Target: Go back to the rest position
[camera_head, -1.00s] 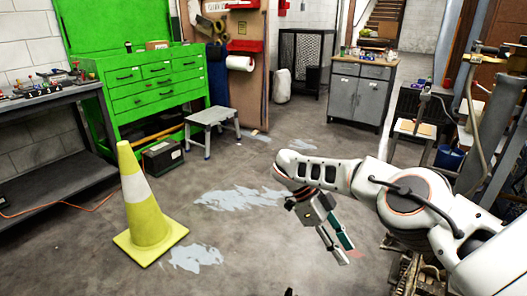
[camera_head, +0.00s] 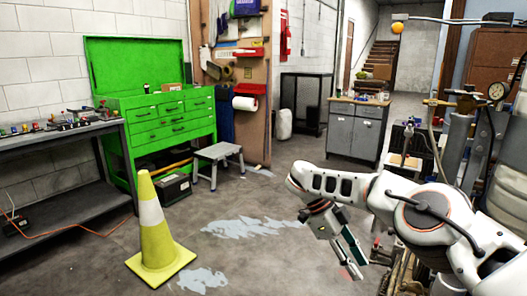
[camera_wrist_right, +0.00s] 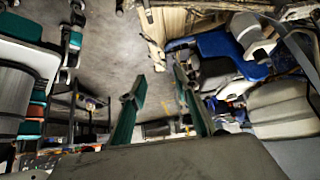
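My right gripper (camera_head: 352,264) hangs below the white wrist of my right arm in the head view, pointing down and to the right. In the right wrist view its two teal-padded fingers (camera_wrist_right: 158,98) stand apart with nothing between them, only floor and clutter beyond. I cannot make out my left gripper in either view.
A yellow cone (camera_head: 158,238) stands on the floor at left front. A dark workbench (camera_head: 62,170), green tool cabinet (camera_head: 172,125), step stool (camera_head: 218,155) and grey cabinet (camera_head: 356,132) line the back. Equipment crowds the right side. The middle floor is open.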

